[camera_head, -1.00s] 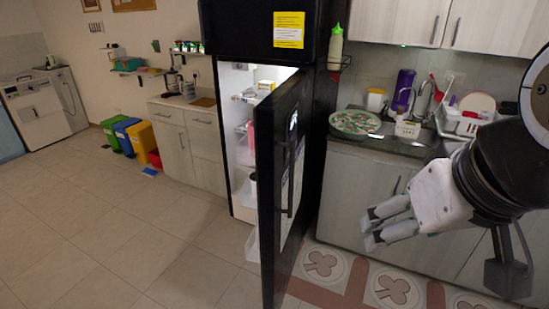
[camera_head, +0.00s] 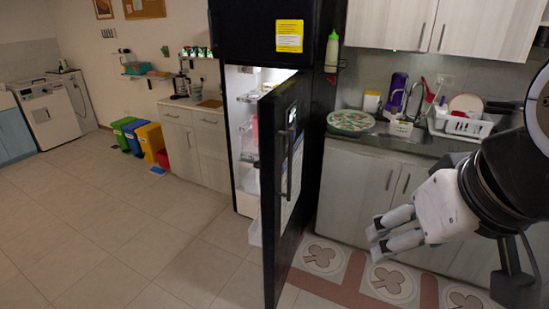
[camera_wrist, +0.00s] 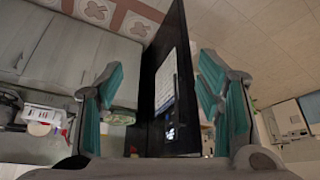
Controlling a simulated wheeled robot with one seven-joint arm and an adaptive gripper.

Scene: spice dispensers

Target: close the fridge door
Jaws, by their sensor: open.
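The black fridge door (camera_head: 277,215) stands swung open toward me, with a long dark handle (camera_head: 285,170) and papers on its outer face. The lit interior of the fridge (camera_head: 243,125) with its shelves shows to the left of the door. My gripper (camera_head: 375,238) is to the right of the door and apart from it, with its fingers spread and nothing between them. In the wrist view, the door (camera_wrist: 172,85) appears edge-long between the two teal-padded fingers of my gripper (camera_wrist: 160,95), farther off than the fingertips.
Grey lower cabinets and a counter with a sink (camera_head: 400,140), a patterned round tray (camera_head: 350,121) and a dish rack (camera_head: 460,124) stand on the right. A patterned floor mat (camera_head: 352,275) lies below. The tiled floor on the left (camera_head: 120,230) is clear.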

